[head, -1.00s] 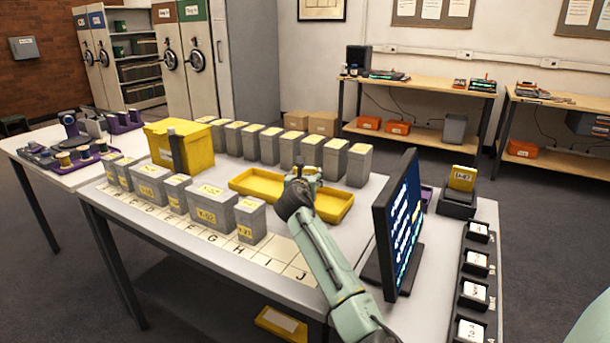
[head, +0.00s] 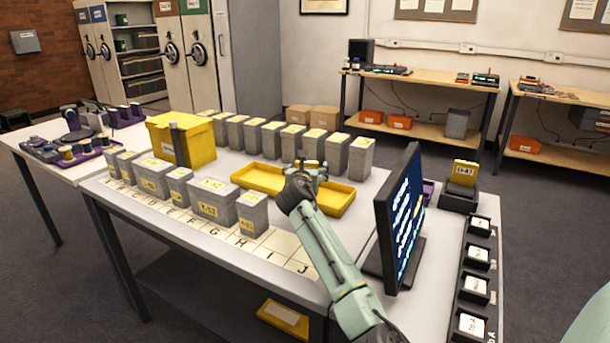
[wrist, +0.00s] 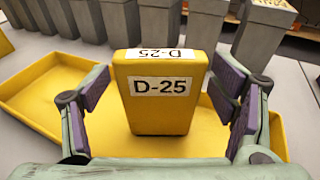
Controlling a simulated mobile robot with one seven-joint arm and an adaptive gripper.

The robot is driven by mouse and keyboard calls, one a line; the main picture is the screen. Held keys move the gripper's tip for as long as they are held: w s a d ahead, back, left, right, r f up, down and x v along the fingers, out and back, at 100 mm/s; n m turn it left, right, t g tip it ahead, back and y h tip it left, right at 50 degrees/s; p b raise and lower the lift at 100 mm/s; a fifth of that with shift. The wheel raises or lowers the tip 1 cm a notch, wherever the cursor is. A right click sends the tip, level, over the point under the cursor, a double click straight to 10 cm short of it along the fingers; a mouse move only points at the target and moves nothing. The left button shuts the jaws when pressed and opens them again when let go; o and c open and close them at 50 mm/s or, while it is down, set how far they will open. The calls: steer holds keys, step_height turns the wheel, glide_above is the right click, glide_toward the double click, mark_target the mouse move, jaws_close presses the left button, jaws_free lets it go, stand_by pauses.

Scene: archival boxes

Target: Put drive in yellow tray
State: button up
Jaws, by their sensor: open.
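The yellow drive (wrist: 160,110), labelled D-25, stands upright in the wrist view. It is between the two fingers of my gripper (wrist: 162,100), with a gap showing on each side. The drive appears to stand inside the yellow tray (wrist: 38,92), whose floor and walls show around it. In the head view the yellow tray (head: 258,180) lies on the table, and my gripper (head: 308,172) is over its middle and hides part of it. The drive is hard to make out there behind my gripper.
Grey boxes (head: 290,140) stand in a row behind the tray, and more grey boxes (head: 212,205) stand at front left. A yellow bin (head: 182,142) is left of the tray. A monitor (head: 400,215) stands close on the right. Another yellow drive (head: 464,173) sits in a dark holder.

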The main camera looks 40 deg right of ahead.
steer(key=p+v, duration=0.3)
steer(key=v, duration=0.8)
steer(key=shift+s+a, duration=0.25)
steer(key=shift+s, duration=0.05)
steer(key=shift+r, duration=0.1)
